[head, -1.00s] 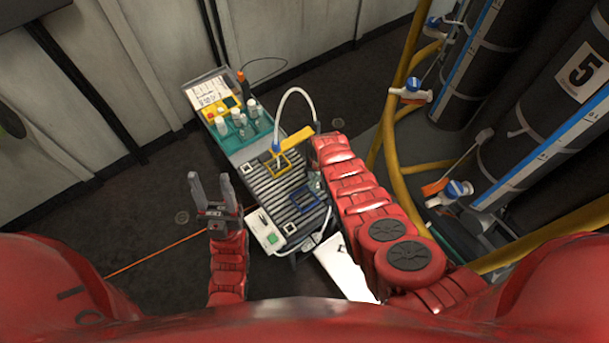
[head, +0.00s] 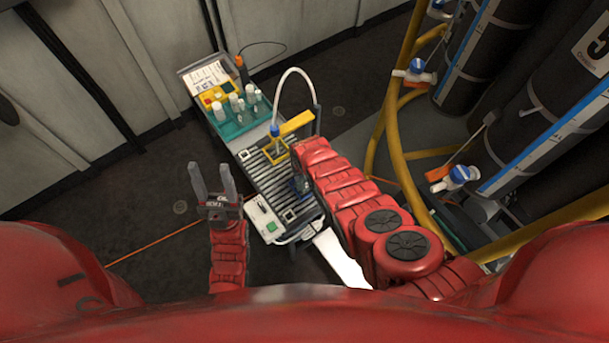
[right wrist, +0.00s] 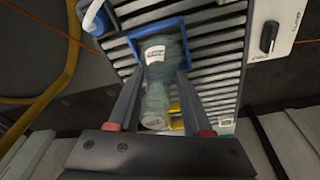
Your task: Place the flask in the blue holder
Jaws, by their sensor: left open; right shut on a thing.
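In the right wrist view a grey-green flask (right wrist: 158,95) with a pale label and cap is between the fingers of my right gripper (right wrist: 158,80), which is shut on it. The square blue holder (right wrist: 134,45) lies on the ribbed rack just beyond, and its frame surrounds the flask's far end in this view. I cannot tell whether that end is inside or above it. In the head view the blue holder (head: 302,186) is partly covered by my right arm, and the flask cannot be made out. My left gripper (head: 212,170) is open and empty, left of the rack.
The ribbed rack (head: 265,175) also carries a yellow holder (head: 268,155) with a white hose arching above it. A teal tray (head: 233,128) with several bottles stands behind. Yellow pipes (head: 392,130) and black cylinders (head: 545,130) stand right.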

